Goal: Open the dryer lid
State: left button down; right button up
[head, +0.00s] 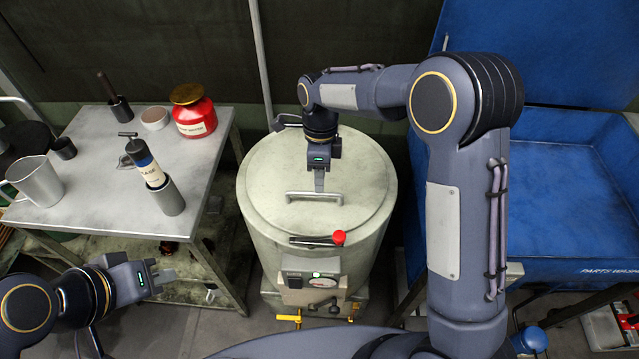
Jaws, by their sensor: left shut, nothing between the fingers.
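The dryer (265,245) is a pale drum in the middle of the head view. Its round lid (270,180) lies flat and closed on top, with a bar handle (298,195) across it. My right gripper (319,187) reaches down from above, with its fingertips at the middle of the handle. I cannot tell whether the fingers are around the bar or just above it. A lever with a red knob (339,237) sits at the lid's front edge. My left gripper (160,276) is shut and empty at lower left, away from the dryer.
A metal table (95,205) at left holds a red jar (194,112), a metal jug (36,181) and a dark bottle in a grey cup (166,198). A blue parts washer (570,225) stands at right. A control panel (312,274) is on the dryer's front.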

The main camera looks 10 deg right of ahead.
jog(key=shift+s+f, duration=0.15)
jog(key=shift+f, duration=0.6)
jog(key=shift+s+f, duration=0.15)
jog(key=shift+f, duration=0.55)
grip_shut()
